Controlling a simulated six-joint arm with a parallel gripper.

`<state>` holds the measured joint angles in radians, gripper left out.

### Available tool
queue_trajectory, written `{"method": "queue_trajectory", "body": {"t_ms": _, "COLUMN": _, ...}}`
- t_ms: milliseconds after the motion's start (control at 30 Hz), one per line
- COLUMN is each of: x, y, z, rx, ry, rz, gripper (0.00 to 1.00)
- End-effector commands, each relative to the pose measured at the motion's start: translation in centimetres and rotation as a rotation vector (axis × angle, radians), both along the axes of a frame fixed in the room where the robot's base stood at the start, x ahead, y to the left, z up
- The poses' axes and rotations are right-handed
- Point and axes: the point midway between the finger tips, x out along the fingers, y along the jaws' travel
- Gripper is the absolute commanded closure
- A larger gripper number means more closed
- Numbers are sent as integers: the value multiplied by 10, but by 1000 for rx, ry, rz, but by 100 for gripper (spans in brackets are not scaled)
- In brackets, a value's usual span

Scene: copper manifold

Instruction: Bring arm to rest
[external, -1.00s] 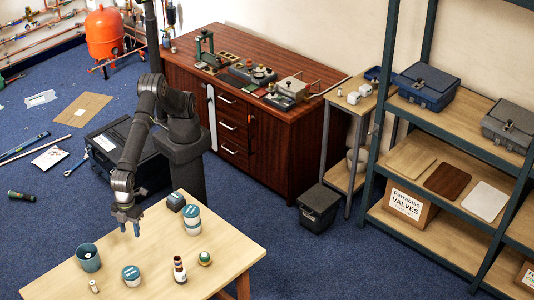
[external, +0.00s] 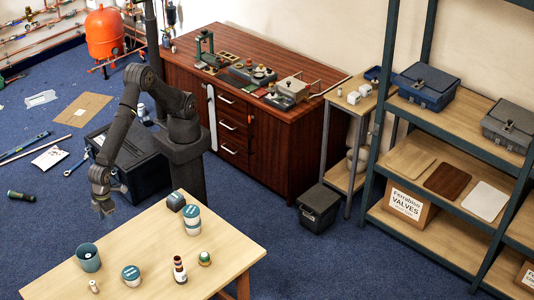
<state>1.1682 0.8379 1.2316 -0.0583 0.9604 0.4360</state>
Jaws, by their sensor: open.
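My gripper (external: 104,208) hangs at the end of my arm at the left, pointing down. It appears beyond the table's (external: 222,246) back left edge, over the blue carpet. It is open, and I see nothing between its fingers, though they are small and dim here. It is apart from the things on the table.
On the table stand a teal cup (external: 88,257), a lidded tub (external: 131,275), stacked tubs (external: 191,220), a dark box (external: 175,201), a striped bottle (external: 179,269) and a small green-topped item (external: 204,258). A black case (external: 148,178) sits on the floor behind my arm.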

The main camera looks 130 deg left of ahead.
Motion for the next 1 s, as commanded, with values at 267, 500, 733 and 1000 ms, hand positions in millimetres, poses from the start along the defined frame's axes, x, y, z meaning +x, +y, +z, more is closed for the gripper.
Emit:
{"method": "queue_trajectory", "body": {"t_ms": 267, "x": 52, "y": 1, "z": -31, "rx": 3, "ry": 2, "rz": 5, "gripper": 54}}
{"method": "queue_trajectory", "body": {"t_ms": 500, "x": 87, "y": 2, "z": -52, "rx": 2, "ry": 1, "rz": 5, "gripper": 54}}
{"method": "queue_trajectory", "body": {"t_ms": 733, "x": 103, "y": 2, "z": -62, "rx": 1, "ry": 0, "rz": 4, "gripper": 54}}
{"method": "queue_trajectory", "body": {"t_ms": 1000, "x": 104, "y": 2, "z": -64, "rx": 1, "ry": 0, "rz": 3, "gripper": 54}}
